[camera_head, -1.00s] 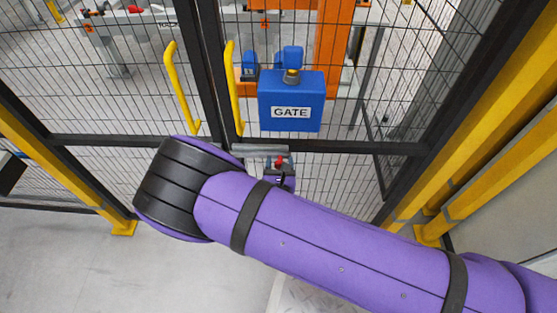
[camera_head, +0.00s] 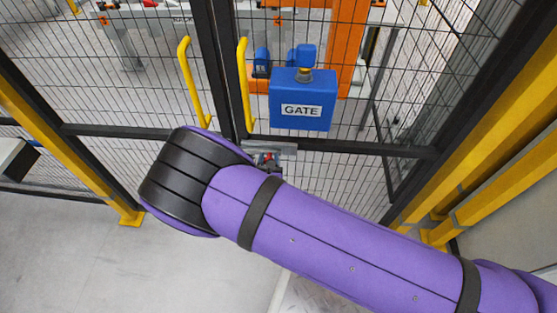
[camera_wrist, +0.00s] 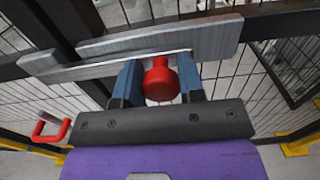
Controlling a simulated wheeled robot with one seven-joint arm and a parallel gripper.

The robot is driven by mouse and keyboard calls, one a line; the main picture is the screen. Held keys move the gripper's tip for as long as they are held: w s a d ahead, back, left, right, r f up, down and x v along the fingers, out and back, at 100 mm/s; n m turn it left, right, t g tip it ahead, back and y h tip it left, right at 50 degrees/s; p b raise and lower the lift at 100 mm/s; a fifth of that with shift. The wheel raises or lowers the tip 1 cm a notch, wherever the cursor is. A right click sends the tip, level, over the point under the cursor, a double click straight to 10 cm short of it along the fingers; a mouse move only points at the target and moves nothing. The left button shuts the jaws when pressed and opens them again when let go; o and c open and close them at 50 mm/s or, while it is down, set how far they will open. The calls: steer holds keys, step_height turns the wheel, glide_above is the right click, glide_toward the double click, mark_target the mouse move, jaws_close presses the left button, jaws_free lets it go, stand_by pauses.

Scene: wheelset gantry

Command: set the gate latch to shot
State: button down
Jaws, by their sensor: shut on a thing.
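The gate latch is a grey metal bolt (camera_wrist: 60,68) along a grey plate (camera_wrist: 215,38), with a round red knob (camera_wrist: 160,82). In the wrist view the bolt's left end reaches out past the plate, across the dark gate post (camera_wrist: 62,25). My gripper (camera_wrist: 159,72) is shut on the red knob, with one blue finger on each side of it. In the head view the latch plate (camera_head: 285,148) shows just below the blue GATE box (camera_head: 300,104). My purple arm hides most of the gripper and part of the latch there.
Yellow handles (camera_head: 195,85) stand on both sides of the gate's middle posts. Mesh panels and a dark crossbar (camera_head: 370,148) lie close around the latch. A red-and-grey hooked part (camera_wrist: 50,130) is left of my gripper. The floor at the left is clear.

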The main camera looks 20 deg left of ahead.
steer(key=shift+s+a, duration=0.1)
steer(key=shift+a, duration=0.15)
steer(key=c, duration=0.8)
jaws_free()
steer(key=shift+a, duration=0.1)
steer(key=shift+s, duration=0.1)
steer(key=v, duration=1)
steer(key=shift+s+d, duration=0.25)
